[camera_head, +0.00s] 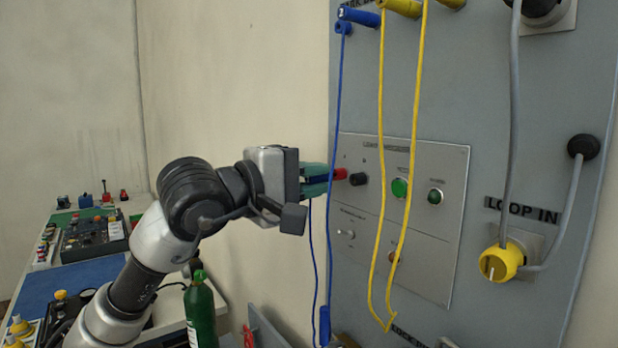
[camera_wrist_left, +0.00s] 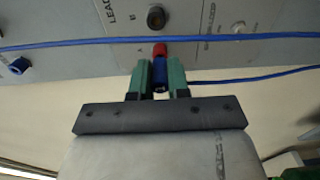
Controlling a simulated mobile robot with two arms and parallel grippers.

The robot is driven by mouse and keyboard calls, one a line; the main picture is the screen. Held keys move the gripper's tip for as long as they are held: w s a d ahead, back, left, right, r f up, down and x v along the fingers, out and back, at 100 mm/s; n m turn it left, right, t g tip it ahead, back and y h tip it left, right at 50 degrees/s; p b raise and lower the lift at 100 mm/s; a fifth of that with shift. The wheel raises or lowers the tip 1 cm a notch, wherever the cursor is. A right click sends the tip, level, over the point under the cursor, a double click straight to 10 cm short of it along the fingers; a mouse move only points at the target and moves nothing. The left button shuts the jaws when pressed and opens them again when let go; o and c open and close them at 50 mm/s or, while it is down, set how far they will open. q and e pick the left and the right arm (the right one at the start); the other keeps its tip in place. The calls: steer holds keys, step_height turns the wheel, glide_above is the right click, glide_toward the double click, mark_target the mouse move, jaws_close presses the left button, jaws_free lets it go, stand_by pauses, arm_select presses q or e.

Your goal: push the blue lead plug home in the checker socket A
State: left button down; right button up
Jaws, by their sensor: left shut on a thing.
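My left gripper (camera_head: 318,178), with green fingers, is shut on the blue lead plug (camera_wrist_left: 160,72) in front of the lead checker panel (camera_head: 437,230). The plug is mostly hidden by the fingers in the head view. The red socket A (camera_head: 341,174) lies straight ahead of the fingertips; it also shows in the left wrist view (camera_wrist_left: 159,50). The plug's front end meets the red socket in the picture; I cannot tell how deep it sits. The black socket B (camera_head: 358,180) is to the right, empty. My right gripper is out of view.
A blue lead (camera_head: 335,120) hangs down across the panel's left edge, close to my gripper. Yellow leads (camera_head: 381,150) hang in front of the panel. A green bottle (camera_head: 200,310) and a cluttered bench stand at lower left.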

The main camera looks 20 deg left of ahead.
arm_select(q)
steer(key=shift+w+d, duration=0.15)
steer(key=shift+w, duration=0.05)
steer(key=shift+w, duration=0.1)
steer(key=c, duration=1)
jaws_free()
steer(key=shift+w+d, duration=0.1)
steer(key=shift+d, duration=0.1)
steer(key=shift+s+a+f+b, duration=0.1)
steer(key=shift+s+a+b, duration=0.2)
steer(key=shift+s+a, duration=0.15)
steer(key=b+v, duration=0.3)
steer(key=v, duration=0.6)
steer(key=shift+s+a, duration=0.2)
steer(key=shift+s, duration=0.1)
